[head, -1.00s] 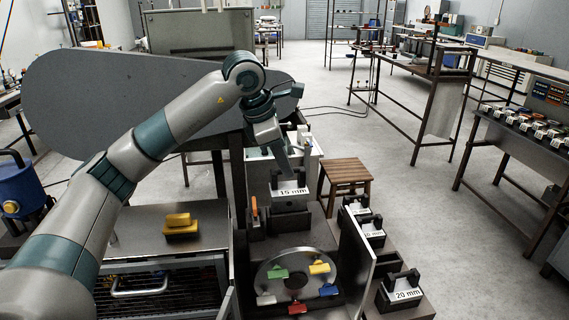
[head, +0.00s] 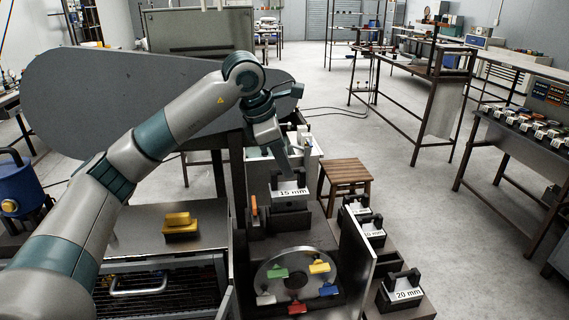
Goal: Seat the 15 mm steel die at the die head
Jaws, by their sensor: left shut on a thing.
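The 15 mm steel die (head: 291,190) is a dark block with a white label and a handle. It is at the die head (head: 283,217), in the middle of the head view. My left gripper (head: 284,172) reaches down from above and is shut on the die's handle. The fingertips and the handle are small and partly hidden by the gripper. I cannot tell whether the die touches the die head beneath it. My right gripper is not in view.
A 20 mm die (head: 405,291) and other labelled dies stand on a rack at right, behind an upright panel (head: 358,255). A round plate (head: 282,262) with coloured clips lies in front. A wooden stool (head: 346,178) stands behind right.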

